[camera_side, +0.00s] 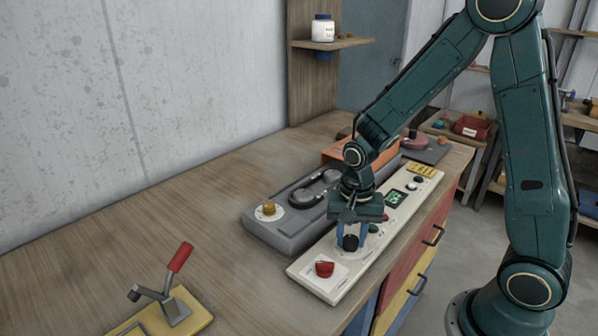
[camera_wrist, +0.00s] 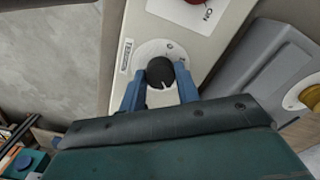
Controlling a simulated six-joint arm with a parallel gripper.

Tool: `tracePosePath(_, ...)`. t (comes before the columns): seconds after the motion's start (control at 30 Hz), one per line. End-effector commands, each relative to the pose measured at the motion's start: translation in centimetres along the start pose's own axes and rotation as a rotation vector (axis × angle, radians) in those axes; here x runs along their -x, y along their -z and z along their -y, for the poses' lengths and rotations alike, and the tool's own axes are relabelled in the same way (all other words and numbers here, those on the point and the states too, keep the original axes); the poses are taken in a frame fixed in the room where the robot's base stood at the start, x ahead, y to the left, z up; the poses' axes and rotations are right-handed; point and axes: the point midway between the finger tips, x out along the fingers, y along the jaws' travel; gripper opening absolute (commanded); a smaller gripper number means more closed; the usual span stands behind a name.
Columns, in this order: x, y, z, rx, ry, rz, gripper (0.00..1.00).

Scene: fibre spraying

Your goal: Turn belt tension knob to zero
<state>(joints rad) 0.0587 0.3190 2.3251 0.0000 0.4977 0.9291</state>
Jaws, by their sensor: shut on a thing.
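A black round knob (camera_wrist: 161,72) with a white pointer mark sits on a white dial plate (camera_wrist: 152,50) with a small label, on the cream control panel. In the wrist view the pointer is toward the gripper side. My gripper (camera_wrist: 160,88) has its two blue fingers at either side of the knob and is shut on it. In the side view my gripper (camera_side: 351,238) points down onto the same black knob (camera_side: 350,243) near the front part of the panel (camera_side: 310,279).
A red-handled lever (camera_side: 180,257) stands front left. Bare bench lies between.

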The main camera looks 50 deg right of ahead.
Motion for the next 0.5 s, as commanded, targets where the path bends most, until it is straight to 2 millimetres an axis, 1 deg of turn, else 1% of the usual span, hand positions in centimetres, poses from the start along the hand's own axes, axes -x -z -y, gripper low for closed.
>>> tracePosePath(0.27, 0.05, 0.01, -0.01, 0.109, 0.0, 0.0, 0.09)
tracePosePath(0.5, 0.06, 0.02, -0.03, 0.29, 0.001, 0.0, 0.09)
